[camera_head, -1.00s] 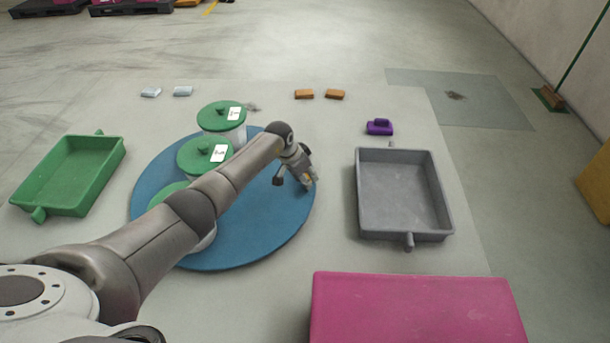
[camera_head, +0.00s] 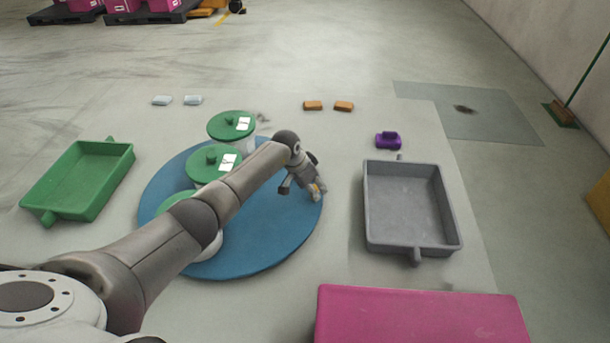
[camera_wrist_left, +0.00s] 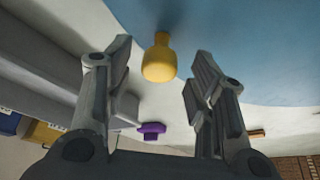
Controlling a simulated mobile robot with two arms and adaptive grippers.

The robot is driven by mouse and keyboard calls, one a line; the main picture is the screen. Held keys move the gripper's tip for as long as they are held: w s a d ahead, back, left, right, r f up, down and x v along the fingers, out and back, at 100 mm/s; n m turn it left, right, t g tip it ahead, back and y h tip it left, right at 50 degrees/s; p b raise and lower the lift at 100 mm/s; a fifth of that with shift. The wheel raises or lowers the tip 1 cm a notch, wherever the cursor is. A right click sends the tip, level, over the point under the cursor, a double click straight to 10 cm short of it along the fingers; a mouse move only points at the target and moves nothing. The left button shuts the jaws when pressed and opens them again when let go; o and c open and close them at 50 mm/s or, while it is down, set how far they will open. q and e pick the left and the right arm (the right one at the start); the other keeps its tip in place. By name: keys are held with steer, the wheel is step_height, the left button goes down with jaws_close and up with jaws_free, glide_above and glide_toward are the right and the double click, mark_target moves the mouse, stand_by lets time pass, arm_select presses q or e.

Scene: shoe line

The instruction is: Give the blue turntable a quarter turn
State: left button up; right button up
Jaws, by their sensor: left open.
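A yellow knob (camera_wrist_left: 160,62) stands at the turntable's edge in the left wrist view. My left gripper (camera_head: 313,192) is over the turntable's right edge. In the left wrist view its fingers (camera_wrist_left: 164,68) are open, one on each side of the knob; I cannot tell whether they touch it. My right gripper is not in view.
A green tray (camera_head: 80,180) lies left of the turntable and a grey tray (camera_head: 412,205) right of it. A magenta box (camera_head: 420,315) stands in front at right.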

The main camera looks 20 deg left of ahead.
arm_select(q)
steer(key=v, duration=1.1)
steer(key=shift+s, duration=0.1)
